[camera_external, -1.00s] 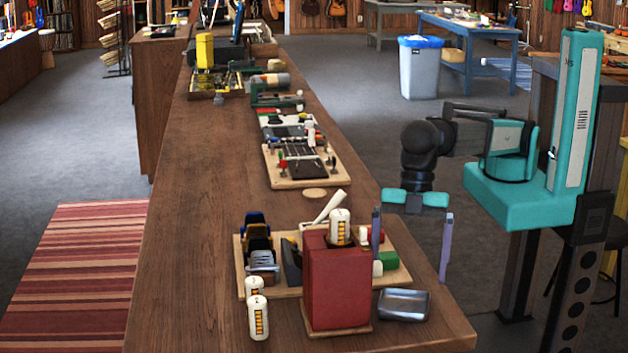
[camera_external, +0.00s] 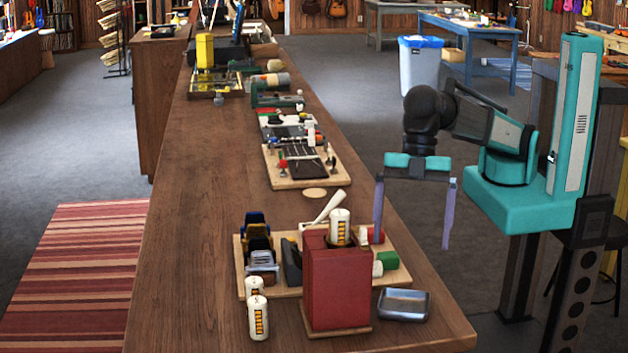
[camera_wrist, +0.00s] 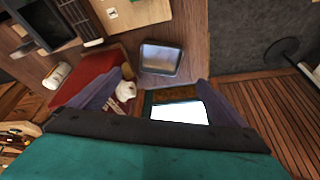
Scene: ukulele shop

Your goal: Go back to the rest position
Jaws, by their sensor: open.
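My gripper (camera_external: 414,212) hangs fingers down over the right edge of the counter, to the right of the red box. Its two purple fingers are wide apart with nothing between them. In the wrist view the fingers (camera_wrist: 152,95) also stand apart, with the metal tray (camera_wrist: 160,58) beyond them. My arm is bent and runs back to its teal column on the right.
On the counter's near end (camera_external: 410,338) are a red box (camera_external: 337,282) with a white cylinder (camera_external: 340,222) in its top, a small metal tray (camera_external: 404,303) and two white cylinders (camera_external: 258,316) at its left. A wooden board (camera_external: 395,275) with several items lies behind the box.

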